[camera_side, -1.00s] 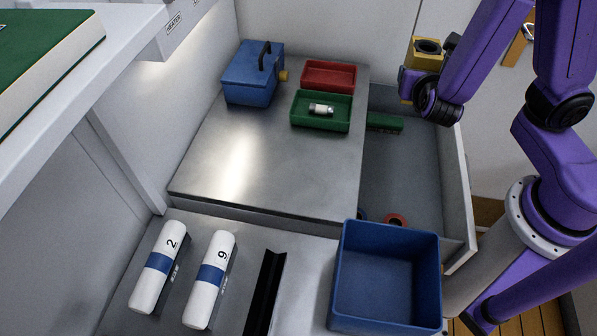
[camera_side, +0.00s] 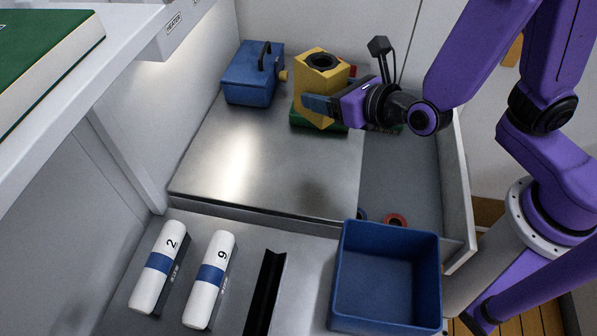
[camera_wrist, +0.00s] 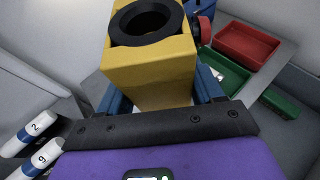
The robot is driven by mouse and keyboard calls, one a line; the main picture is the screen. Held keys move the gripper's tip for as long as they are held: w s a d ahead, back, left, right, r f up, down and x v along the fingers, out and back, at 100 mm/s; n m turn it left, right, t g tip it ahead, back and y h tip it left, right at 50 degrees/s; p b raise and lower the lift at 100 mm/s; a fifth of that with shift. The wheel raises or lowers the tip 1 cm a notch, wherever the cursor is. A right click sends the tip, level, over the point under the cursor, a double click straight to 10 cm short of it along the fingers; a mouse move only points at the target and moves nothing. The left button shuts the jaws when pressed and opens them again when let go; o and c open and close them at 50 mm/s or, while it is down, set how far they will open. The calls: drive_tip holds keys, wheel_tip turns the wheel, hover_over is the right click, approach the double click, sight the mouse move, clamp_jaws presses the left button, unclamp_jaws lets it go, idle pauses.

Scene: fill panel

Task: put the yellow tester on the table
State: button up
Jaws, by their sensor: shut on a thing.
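The yellow tester (camera_side: 313,88) is a yellow block with a black round opening on its top. My gripper (camera_side: 318,104) is shut on it, with blue fingers on its sides. The tester is upright and in the side view covers most of the green tray (camera_side: 337,130) and the red tray behind it. It seems to be held above the metal table (camera_side: 255,160), but the exact gap cannot be told. In the wrist view the tester (camera_wrist: 150,65) fills the upper middle, between the blue fingers (camera_wrist: 165,98).
A blue box with a black handle (camera_side: 250,80) stands left of the tester. An open drawer (camera_side: 405,185) lies right of the table. A blue bin (camera_side: 385,285) and white cylinders numbered 2 (camera_side: 158,268) and 9 (camera_side: 210,280) are in front. The table's front left is clear.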

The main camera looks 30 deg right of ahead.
drive_tip(key=s+a+n+y, duration=0.2)
drive_tip(key=a+n+y, duration=0.1)
drive_tip(key=a, duration=0.2)
drive_tip(key=shift+g, duration=0.4)
drive_tip(key=shift+w+a+f, duration=0.1)
drive_tip(key=shift+f, duration=3.2)
drive_tip(key=shift+w+a+f, duration=0.1)
drive_tip(key=shift+f, duration=3.15)
drive_tip(key=shift+f, duration=0.1)
drive_tip(key=o, duration=1.2)
drive_tip(key=shift+s+d+r, duration=0.1)
drive_tip(key=shift+s+r, duration=0.1)
drive_tip(key=shift+s, duration=0.1)
drive_tip(key=shift+v, duration=5.7)
